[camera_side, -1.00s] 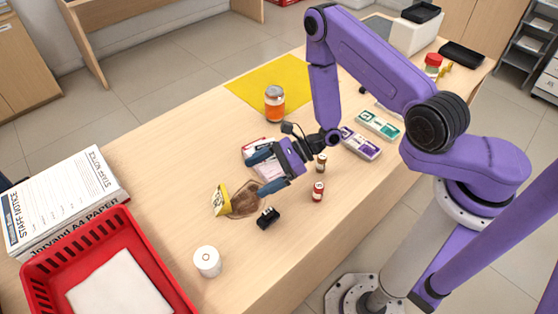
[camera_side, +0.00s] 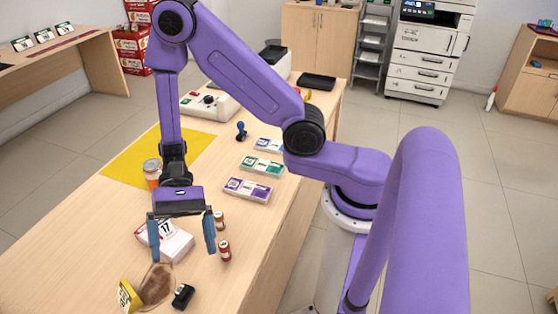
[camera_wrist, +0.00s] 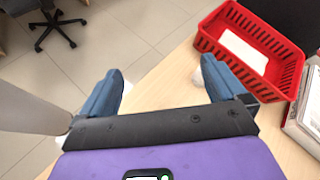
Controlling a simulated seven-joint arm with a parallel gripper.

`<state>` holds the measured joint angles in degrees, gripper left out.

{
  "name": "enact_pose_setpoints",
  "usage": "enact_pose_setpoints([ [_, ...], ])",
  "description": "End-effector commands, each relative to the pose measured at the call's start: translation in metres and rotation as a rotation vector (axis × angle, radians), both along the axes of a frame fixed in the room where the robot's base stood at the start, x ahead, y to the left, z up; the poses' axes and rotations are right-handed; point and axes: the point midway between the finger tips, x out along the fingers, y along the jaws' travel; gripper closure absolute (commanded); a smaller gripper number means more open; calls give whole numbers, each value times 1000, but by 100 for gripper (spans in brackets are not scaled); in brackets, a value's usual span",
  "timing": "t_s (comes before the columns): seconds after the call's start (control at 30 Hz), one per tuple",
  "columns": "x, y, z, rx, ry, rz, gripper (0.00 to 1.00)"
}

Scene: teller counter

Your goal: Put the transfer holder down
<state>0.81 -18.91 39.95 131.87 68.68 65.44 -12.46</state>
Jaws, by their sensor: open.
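My gripper (camera_side: 181,236) is open and empty, with its two blue fingers wide apart over the counter (camera_side: 85,235). In the side view the fingers overlap a white and red pack marked 17 (camera_side: 172,244); I cannot tell the height between them. In the wrist view nothing lies between the fingers of my gripper (camera_wrist: 163,88). I cannot tell which thing is the transfer holder. Flat labelled packs in purple (camera_side: 247,190), green (camera_side: 262,166) and blue (camera_side: 268,145) lie in a row to the right of the yellow mat (camera_side: 118,168).
A brown bottle (camera_side: 219,222) and a red bottle (camera_side: 224,251) stand right of my gripper. A yellow sign (camera_side: 128,297), a brown patch (camera_side: 157,283) and a black item (camera_side: 183,296) are nearer. An orange jar (camera_side: 152,172) stands behind. The wrist view shows a red basket (camera_wrist: 283,78).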

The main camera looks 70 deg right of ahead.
Motion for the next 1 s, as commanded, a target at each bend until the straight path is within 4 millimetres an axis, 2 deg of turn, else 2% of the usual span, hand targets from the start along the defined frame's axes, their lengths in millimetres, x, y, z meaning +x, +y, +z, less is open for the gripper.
enact_pose_setpoints([
  [0.2, -45, -30, 25, -37, -170, 335, 2],
  [0.5, -90, -84, 48, -87, -441, 756, 2],
  [0.8, -114, -135, 68, -121, -773, 1125, 2],
  [1.0, -122, -159, 83, -128, -1017, 1324, 2],
])
